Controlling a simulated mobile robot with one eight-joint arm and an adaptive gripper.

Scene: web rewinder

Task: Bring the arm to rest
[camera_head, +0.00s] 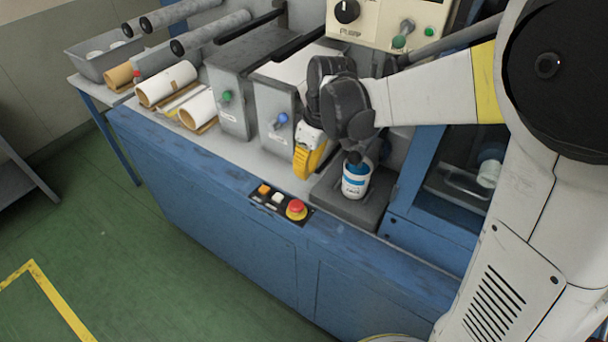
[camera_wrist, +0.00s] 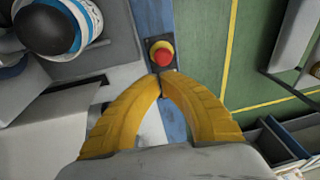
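My arm reaches in from the right in the head view and is bent at a black joint above the machine's worktop. My gripper (camera_head: 306,172) has yellow fingers and hangs over the worktop, left of a white and blue container. In the wrist view my gripper (camera_wrist: 160,78) has its two curved fingers meeting at the tips, with nothing visible between them. The fingers are apart from the red button beyond the tips. In the head view my arm hides part of the machine behind it.
The white and blue container (camera_head: 355,180) stands upright on a dark grey block (camera_head: 338,204), close to my gripper. A red stop button (camera_head: 296,209) sits on the front edge. Paper rolls (camera_head: 167,83) and a grey bin (camera_head: 98,56) lie left. The green floor (camera_head: 130,250) in front is clear.

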